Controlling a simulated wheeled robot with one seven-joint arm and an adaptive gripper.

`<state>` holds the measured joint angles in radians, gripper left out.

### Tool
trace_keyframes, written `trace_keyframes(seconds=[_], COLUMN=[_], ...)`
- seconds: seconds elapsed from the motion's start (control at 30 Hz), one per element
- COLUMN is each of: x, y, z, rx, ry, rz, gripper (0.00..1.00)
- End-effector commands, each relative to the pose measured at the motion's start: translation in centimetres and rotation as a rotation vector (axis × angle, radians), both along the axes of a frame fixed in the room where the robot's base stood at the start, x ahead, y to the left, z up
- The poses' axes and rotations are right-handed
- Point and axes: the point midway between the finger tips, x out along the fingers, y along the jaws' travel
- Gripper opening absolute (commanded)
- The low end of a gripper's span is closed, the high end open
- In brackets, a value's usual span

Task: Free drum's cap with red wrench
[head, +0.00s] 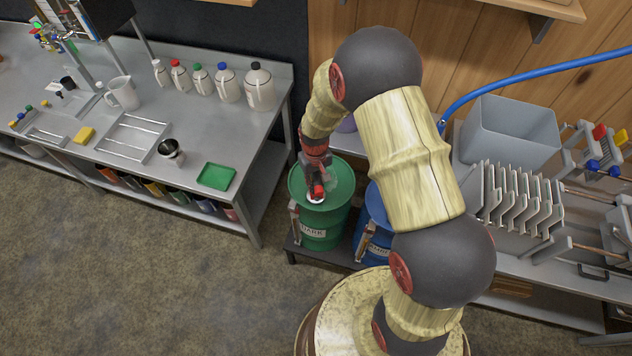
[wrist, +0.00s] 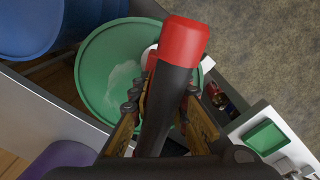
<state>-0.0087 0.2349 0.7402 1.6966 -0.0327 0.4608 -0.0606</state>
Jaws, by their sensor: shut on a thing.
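The green drum (head: 322,222), labelled "DARK", stands on a low rack. Its round green lid (wrist: 105,75) shows below my gripper in the wrist view. A white cap (head: 315,199) sits near the lid's front edge; only part of this cap (wrist: 149,54) shows in the wrist view, behind the tool. My gripper (head: 316,182) is over the lid. In the wrist view my gripper (wrist: 165,100) is shut on the red wrench (wrist: 186,42), which has a red end and a dark shaft. I cannot tell whether the wrench touches the cap.
A blue drum (head: 373,222) stands just right of the green one, partly behind my arm. The left bench holds several bottles (head: 228,84) and a green tray (head: 216,176). A grey bin (head: 507,138) and plate rack stand at right. The floor in front is clear.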

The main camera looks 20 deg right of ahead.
Motion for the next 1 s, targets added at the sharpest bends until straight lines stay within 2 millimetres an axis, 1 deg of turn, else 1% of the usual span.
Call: trace_keyframes(seconds=[0.17, 1.0], x=[0.1, 0.0], y=[0.0, 0.0], z=[0.5, 5.1], rx=[0.000, 0.000], ry=[-0.001, -0.001], rz=[-0.002, -0.004], gripper=[0.00, 0.00])
